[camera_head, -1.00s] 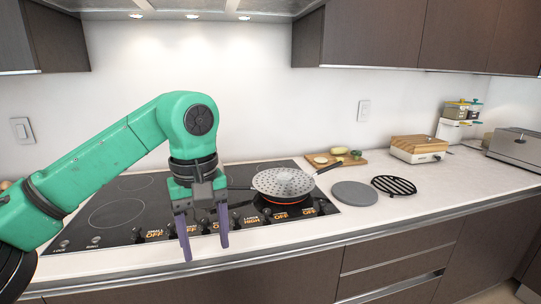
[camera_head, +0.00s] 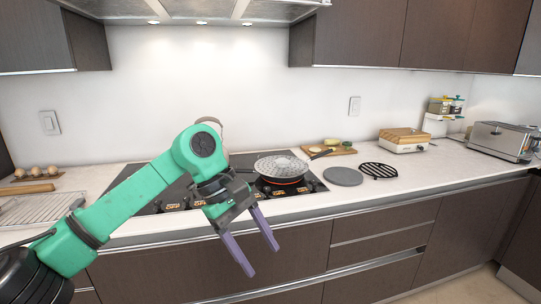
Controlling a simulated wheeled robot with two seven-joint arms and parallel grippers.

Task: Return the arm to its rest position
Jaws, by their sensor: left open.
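My left arm comes in from the lower left, green with dark joints. Its gripper (camera_head: 256,261) has two purple fingers held apart, pointing down and a little right, with nothing between them. The gripper shows in front of the drawer fronts below the counter edge, clear of the pan. My right gripper is not in view. A pan (camera_head: 281,181) with a perforated lid (camera_head: 281,166) on it stands on the black cooktop (camera_head: 140,182). The arm hides part of the cooktop.
A round grey plate (camera_head: 343,176) and a black grate (camera_head: 378,170) lie right of the cooktop. Behind are a cutting board (camera_head: 345,151) with food and a wood-topped box (camera_head: 403,140). A toaster (camera_head: 500,140) stands far right. A rack (camera_head: 38,209) and eggs (camera_head: 36,171) are at left.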

